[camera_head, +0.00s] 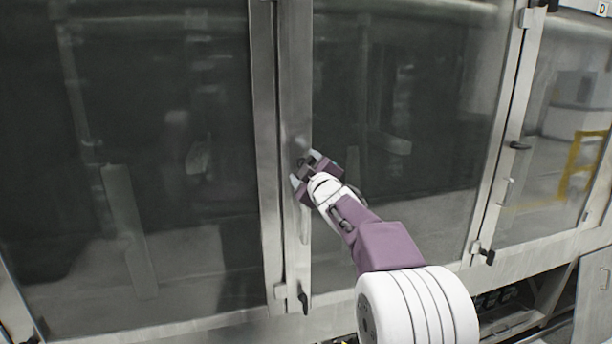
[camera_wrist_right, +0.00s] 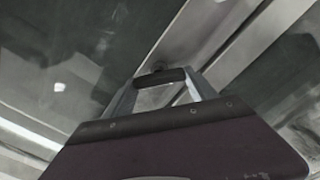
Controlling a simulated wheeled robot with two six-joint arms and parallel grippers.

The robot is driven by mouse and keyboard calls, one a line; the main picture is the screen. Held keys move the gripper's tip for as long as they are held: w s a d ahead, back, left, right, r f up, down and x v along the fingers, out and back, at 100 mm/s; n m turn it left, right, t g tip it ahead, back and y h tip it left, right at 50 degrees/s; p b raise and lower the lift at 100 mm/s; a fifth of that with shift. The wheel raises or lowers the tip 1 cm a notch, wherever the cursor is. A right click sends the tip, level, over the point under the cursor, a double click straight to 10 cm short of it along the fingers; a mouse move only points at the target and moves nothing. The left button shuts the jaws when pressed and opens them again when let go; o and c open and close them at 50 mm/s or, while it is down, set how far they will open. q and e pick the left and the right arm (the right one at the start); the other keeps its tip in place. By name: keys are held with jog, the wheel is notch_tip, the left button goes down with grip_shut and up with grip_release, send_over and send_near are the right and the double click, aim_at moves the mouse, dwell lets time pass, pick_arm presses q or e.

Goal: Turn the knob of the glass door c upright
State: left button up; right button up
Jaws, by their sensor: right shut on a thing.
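The glass door (camera_head: 420,130) in the middle has a metal frame post (camera_head: 296,90) at its left edge. My right gripper (camera_head: 306,169) is at this post, with one finger on each side of a small dark knob (camera_head: 302,162). The knob also shows in the right wrist view (camera_wrist_right: 160,76) as a short black bar between the two fingertips (camera_wrist_right: 163,86). The gripper is shut on it. The fingers partly hide the knob in the head view, so its exact angle is hard to tell there. My left gripper is not in view.
A second dark knob (camera_head: 303,298) is lower on the same post. Another glass panel (camera_head: 130,150) fills the left side. A "D" label (camera_head: 603,8) is at top right.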

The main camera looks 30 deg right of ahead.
jog(key=shift+f+n+b, duration=0.2)
jog(key=shift+n+b, duration=1)
jog(key=shift+n, duration=2.9)
jog(key=o, duration=1.4)
jog(key=shift+c, duration=0.2)
jog(key=v, duration=0.9)
jog(key=shift+b, duration=0.35)
